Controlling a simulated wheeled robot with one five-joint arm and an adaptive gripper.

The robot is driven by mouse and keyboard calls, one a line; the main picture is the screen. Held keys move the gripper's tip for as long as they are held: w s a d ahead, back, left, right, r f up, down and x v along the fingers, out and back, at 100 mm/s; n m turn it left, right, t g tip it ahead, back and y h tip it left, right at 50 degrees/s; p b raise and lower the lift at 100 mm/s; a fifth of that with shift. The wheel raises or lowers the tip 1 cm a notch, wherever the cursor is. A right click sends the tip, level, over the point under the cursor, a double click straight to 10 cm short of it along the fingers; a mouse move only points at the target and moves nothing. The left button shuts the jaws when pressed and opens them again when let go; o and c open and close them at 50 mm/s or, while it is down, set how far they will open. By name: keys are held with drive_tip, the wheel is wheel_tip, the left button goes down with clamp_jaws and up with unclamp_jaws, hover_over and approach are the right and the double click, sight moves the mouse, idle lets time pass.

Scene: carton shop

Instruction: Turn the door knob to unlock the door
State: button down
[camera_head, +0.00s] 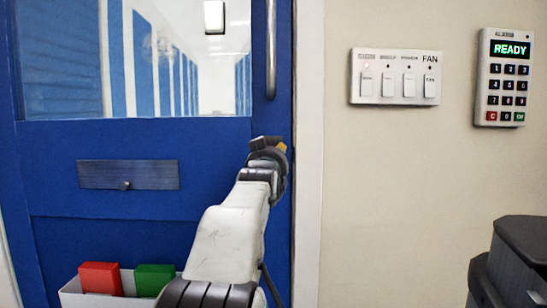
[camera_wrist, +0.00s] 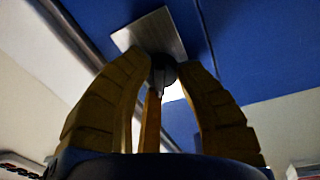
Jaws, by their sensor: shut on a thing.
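The blue door (camera_head: 75,245) has a window in its upper part and fills the left of the head view. My gripper (camera_head: 268,145) is at the door's right edge, below a vertical metal bar handle (camera_head: 271,50). In the wrist view, a dark round door knob (camera_wrist: 163,75) stands out from a grey metal plate (camera_wrist: 150,33) on the blue door. The yellow fingers of my gripper close around this knob. In the head view the knob is hidden behind my gripper.
A white box (camera_head: 85,291) holding red (camera_head: 101,278) and green (camera_head: 154,279) blocks is below. A switch panel (camera_head: 395,77) and alarm keypad (camera_head: 503,78) are on the right wall.

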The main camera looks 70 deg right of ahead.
drive_tip(key=shift+r, duration=0.35)
drive_tip(key=c, duration=1.3)
unclamp_jaws()
drive_tip(key=o, duration=0.4)
drive_tip(key=shift+f, duration=0.25)
drive_tip(key=shift+a, duration=0.1)
drive_tip(key=v, duration=1.2)
drive_tip(key=shift+s+r, duration=0.1)
drive_tip(key=shift+s, duration=0.05)
